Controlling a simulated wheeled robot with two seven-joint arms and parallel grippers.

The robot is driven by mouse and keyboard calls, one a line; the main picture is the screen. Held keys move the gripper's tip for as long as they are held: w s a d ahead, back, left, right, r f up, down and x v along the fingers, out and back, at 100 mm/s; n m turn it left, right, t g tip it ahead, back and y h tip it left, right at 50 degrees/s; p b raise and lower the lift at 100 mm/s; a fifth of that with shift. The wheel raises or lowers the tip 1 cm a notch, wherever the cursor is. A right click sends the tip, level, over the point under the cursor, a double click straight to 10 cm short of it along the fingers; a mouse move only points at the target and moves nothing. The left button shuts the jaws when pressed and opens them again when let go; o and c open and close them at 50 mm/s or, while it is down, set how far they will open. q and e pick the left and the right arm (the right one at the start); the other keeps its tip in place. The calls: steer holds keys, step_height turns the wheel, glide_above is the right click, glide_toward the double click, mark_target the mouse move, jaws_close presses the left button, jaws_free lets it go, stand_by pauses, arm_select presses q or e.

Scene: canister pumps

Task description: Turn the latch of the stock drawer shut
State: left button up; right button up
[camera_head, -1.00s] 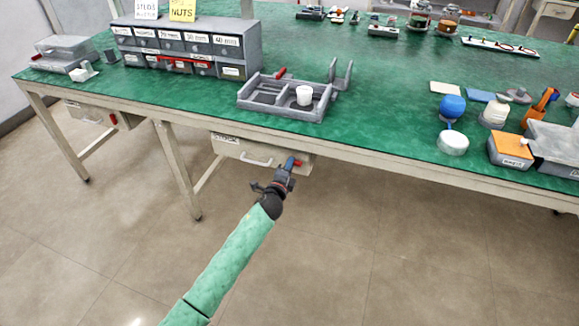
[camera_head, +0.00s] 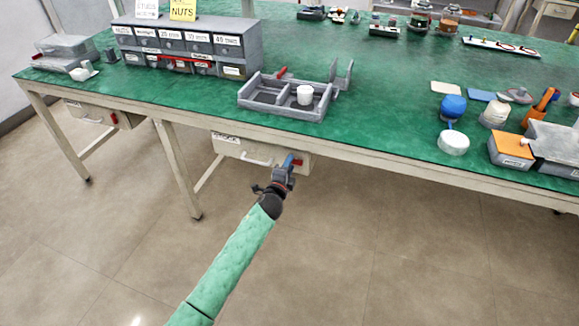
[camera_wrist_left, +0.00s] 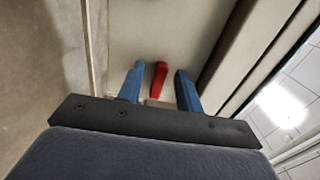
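The stock drawer (camera_head: 232,148) is a pale box under the front edge of the green-topped bench, with a label and a white handle (camera_head: 256,161). Its red latch (camera_head: 297,162) is at the right of the drawer front. The latch (camera_wrist_left: 159,80) also shows in the left wrist view, between the two blue fingers. My left gripper (camera_head: 289,161) is at the latch; in the left wrist view (camera_wrist_left: 159,88) its fingers are apart, with a gap on each side of the latch. The drawer looks closed. My right gripper is not in view.
The bench top (camera_head: 350,140) overhangs the drawer. A grey tray (camera_head: 250,105) with a white cup (camera_head: 304,95) stands above it. Another drawer (camera_head: 90,112) with a red latch is at the far left. The floor in front is clear.

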arm_select(q)
steer(key=v, duration=0.7)
steer(key=shift+s, duration=0.35)
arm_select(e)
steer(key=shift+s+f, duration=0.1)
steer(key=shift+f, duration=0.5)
arm_select(q)
steer(key=shift+a, duration=0.1)
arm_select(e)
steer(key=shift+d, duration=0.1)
